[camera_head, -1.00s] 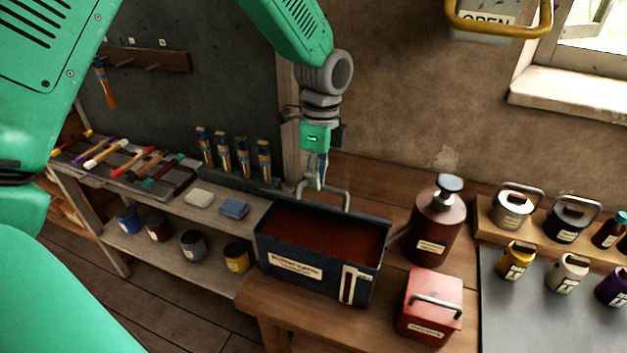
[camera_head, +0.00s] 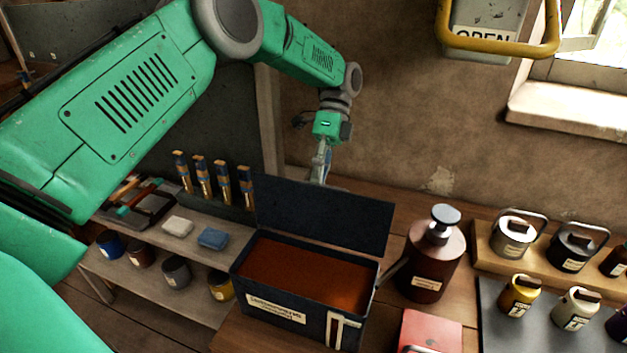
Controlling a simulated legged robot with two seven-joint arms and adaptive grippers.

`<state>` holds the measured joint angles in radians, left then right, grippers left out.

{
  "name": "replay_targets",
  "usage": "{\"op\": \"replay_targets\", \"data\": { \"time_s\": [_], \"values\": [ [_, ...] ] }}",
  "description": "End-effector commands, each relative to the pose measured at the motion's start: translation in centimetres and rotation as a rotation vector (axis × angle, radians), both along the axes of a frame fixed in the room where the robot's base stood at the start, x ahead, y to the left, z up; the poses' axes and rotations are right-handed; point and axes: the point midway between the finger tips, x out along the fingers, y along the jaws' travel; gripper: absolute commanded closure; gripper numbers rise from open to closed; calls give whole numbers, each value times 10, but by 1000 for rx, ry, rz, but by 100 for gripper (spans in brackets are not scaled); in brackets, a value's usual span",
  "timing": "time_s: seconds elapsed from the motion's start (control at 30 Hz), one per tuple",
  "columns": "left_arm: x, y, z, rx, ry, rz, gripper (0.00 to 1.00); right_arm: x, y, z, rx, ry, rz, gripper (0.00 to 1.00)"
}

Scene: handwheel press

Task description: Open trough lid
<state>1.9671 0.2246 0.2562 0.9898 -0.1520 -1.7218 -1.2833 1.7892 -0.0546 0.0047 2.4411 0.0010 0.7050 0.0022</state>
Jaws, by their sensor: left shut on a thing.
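The trough is a dark blue box (camera_head: 290,319) with a pale label and a reddish-brown content (camera_head: 306,274) visible inside. Its lid (camera_head: 322,217) stands raised along the back edge, with a broad dark face toward me, and the opening is uncovered. My left gripper (camera_head: 322,167) is behind the lid's top edge, pointing down and shut on the lid handle. The lid hides the lower fingertips and most of the handle. My right gripper is not in view.
A brown pump bottle (camera_head: 427,272) stands close to the trough's right side. A red box (camera_head: 430,331) sits at the front right. Jars (camera_head: 519,295) stand further right. A lower shelf with sponges (camera_head: 212,238) and paint pots is at the left.

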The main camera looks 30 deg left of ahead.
Motion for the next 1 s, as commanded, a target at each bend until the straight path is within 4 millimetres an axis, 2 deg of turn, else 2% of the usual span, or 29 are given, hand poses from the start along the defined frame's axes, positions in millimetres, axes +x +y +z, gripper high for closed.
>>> {"op": "replay_targets", "data": {
  "time_s": [0.03, 0.1, 0.87, 0.9, 0.93, 1.0],
  "values": [
    [-3, -2, -18, -1, 22, -3, 100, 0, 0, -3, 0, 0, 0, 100],
    [0, -2, -20, -2, 23, -3, 100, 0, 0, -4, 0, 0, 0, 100],
    [7, -2, -26, -2, 24, -6, 100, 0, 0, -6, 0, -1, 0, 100],
    [7, -2, -26, -2, 24, -6, 78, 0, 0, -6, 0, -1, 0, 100],
    [7, -2, -26, -2, 24, -6, 69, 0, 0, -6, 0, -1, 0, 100],
    [7, -2, -26, -2, 24, -6, 69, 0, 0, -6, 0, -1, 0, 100]
  ]
}}
